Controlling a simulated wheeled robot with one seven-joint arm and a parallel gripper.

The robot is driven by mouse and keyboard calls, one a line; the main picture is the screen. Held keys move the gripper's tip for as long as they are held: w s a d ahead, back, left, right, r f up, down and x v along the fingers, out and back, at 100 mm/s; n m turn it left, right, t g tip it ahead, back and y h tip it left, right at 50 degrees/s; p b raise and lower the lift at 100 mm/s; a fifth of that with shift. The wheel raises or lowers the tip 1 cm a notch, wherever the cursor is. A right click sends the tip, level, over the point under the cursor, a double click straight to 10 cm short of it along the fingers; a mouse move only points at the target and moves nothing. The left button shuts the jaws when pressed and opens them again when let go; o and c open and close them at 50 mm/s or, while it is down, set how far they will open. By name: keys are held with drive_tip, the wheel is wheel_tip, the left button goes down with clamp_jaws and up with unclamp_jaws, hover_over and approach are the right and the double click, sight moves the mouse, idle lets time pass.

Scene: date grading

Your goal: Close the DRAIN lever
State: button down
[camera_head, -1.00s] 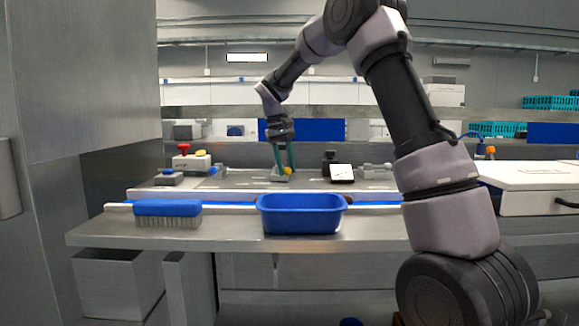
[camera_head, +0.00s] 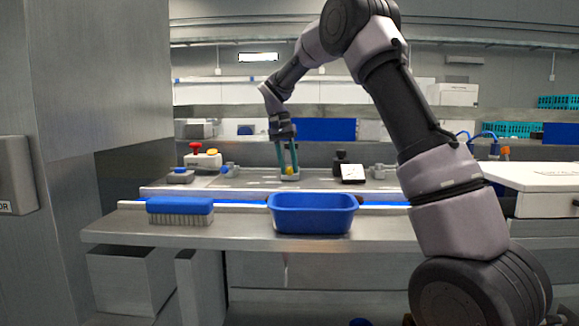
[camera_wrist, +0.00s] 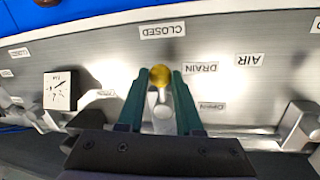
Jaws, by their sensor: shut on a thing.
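The DRAIN lever, with a yellow knob (camera_wrist: 160,76) and a pale metal stem, stands on the steel panel in the wrist view. Its knob points toward the CLOSED label (camera_wrist: 162,31). A DRAIN label (camera_wrist: 200,68) is just right of it. My gripper (camera_wrist: 160,88) is shut on the lever, one green finger on each side of the knob. In the head view my gripper (camera_head: 288,164) reaches down to the same yellow knob (camera_head: 290,171) at the back of the bench. The lever's pivot is partly hidden.
A blue bin (camera_head: 312,214) and a blue brush (camera_head: 180,207) stand at the bench front. A red-button box (camera_head: 203,160) is left of the lever. A small white gauge (camera_wrist: 60,91) and an AIR label (camera_wrist: 248,60) flank it in the wrist view.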

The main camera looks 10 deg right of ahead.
idle(0.3)
drive_tip(key=c, duration=0.6)
unclamp_jaws()
drive_tip(key=r, duration=0.3)
drive_tip(key=a+r, duration=0.1)
drive_tip(key=r, duration=0.3)
drive_tip(key=a+r, duration=0.1)
drive_tip(key=r, duration=0.2)
drive_tip(key=shift+w+r, duration=0.35)
drive_tip(key=shift+w, duration=0.05)
